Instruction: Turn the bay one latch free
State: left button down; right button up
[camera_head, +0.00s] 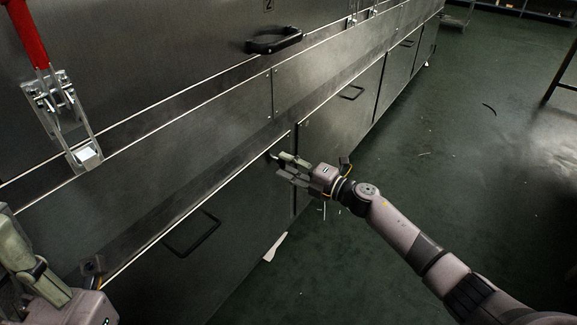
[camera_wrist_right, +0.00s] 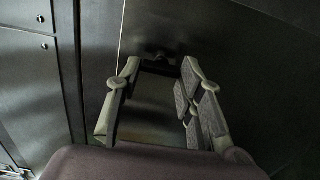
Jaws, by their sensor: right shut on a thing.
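A small dark latch (camera_wrist_right: 158,54) sits on the metal lower door panel, seen between the fingertips in the right wrist view. In the head view it is mostly hidden at the top right corner of the panel (camera_head: 235,205). My right gripper (camera_head: 280,165) reaches in from the right to that corner. Its fingers (camera_wrist_right: 161,68) stand on both sides of the latch and are shut on it. My left gripper (camera_head: 35,265) shows only in part at the lower left, away from the latch, and its finger opening is not clear.
The panel has a dark pull handle (camera_head: 192,234). Above are a red-handled clamp (camera_head: 60,105) and a black grab handle (camera_head: 273,40). More lower doors (camera_head: 345,100) continue to the right. The green floor (camera_head: 470,150) is mostly clear, with a pale scrap (camera_head: 275,246) near the panel.

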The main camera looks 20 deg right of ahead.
jog(key=o, duration=1.2)
jog(key=shift+c, duration=0.2)
jog(key=v, duration=1.2)
